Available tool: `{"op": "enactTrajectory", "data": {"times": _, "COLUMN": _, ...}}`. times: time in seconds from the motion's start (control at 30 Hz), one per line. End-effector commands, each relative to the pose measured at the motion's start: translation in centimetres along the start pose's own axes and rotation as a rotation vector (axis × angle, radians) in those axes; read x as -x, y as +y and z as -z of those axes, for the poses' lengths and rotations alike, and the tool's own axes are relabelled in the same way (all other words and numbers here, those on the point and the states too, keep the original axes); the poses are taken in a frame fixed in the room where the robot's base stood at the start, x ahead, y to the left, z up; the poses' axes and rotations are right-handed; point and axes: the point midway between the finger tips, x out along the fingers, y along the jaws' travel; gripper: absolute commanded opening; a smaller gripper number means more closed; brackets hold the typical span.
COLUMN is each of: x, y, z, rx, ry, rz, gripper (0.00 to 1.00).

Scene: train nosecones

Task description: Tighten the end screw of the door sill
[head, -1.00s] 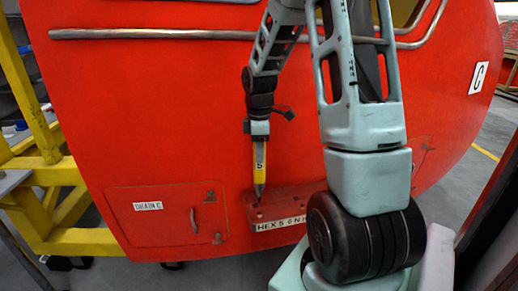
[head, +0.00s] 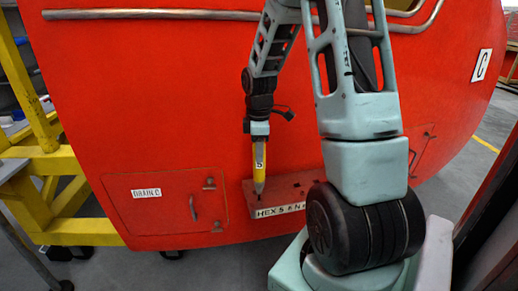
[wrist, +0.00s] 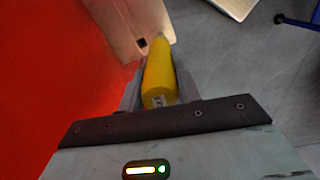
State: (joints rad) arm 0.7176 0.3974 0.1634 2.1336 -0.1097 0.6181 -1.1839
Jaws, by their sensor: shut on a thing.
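My gripper (head: 259,132) points down in front of the red nosecone and is shut on a yellow tool marked 5 (head: 259,155). The tool's dark tip is low, at the left end of the red door sill (head: 288,186), whose white label begins "HEX 5". In the wrist view my gripper (wrist: 158,92) holds the yellow tool (wrist: 157,72), and the sill (wrist: 118,22) lies beyond it. A dark hole or screw recess (wrist: 141,42) shows close beside the tool's tip. I cannot tell whether the tip touches the sill or sits in a screw.
The nosecone's red wall (head: 170,90) stands close behind the tool. A hatch labelled DRAIN C (head: 165,210) with a small handle is left of the sill. A yellow frame (head: 60,160) stands at the far left. Grey floor is open at the right.

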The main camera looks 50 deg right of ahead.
Motion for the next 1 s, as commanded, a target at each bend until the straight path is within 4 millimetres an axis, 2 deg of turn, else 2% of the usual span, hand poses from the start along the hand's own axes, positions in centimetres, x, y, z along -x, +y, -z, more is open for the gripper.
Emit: {"op": "enactTrajectory", "data": {"times": 1.0, "x": -0.39, "y": 0.01, "z": 0.0, "rx": 0.0, "ry": 0.0, "rz": 0.0, "gripper": 0.08}}
